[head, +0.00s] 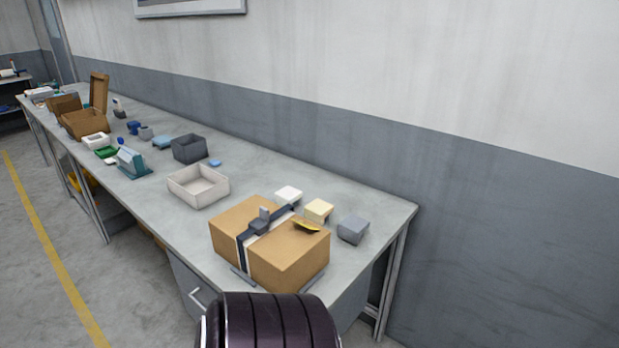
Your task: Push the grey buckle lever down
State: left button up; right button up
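The grey buckle lever (264,213) stands up from a dark buckle (259,226) on top of a brown cardboard box (290,262). A dark strap (246,243) with a pale band beside it runs over the box. The lever looks upright, though it is small in the picture. The box sits near the front edge of the long grey table, toward its right end. Neither gripper shows in the head view. A dark, ribbed rounded part, probably one of my arm links, is at the bottom, in front of the box.
A yellow item (306,225) lies on the box's right part. White (289,194), cream (318,208) and grey (353,229) small blocks stand behind it. An open pale tray (185,197) and a dark bin (189,148) are to the left. The table's right end (388,222) is bare.

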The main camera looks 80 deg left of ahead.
aim_at(264, 213)
jog(key=i+l+u, duration=0.1)
jog(key=i+u, duration=0.2)
jog(key=i+l+u, duration=0.3)
jog(key=i, duration=0.15)
jog(key=i+u, duration=0.15)
jog(key=u, duration=0.25)
jog(key=i+j+u, duration=0.1)
jog(key=u, duration=0.3)
jog(key=i+u, duration=0.2)
jog(key=u, duration=0.2)
jog(key=i+l+u, duration=0.15)
jog(key=u, duration=0.25)
jog(key=i+l+u, duration=0.15)
jog(key=u, duration=0.25)
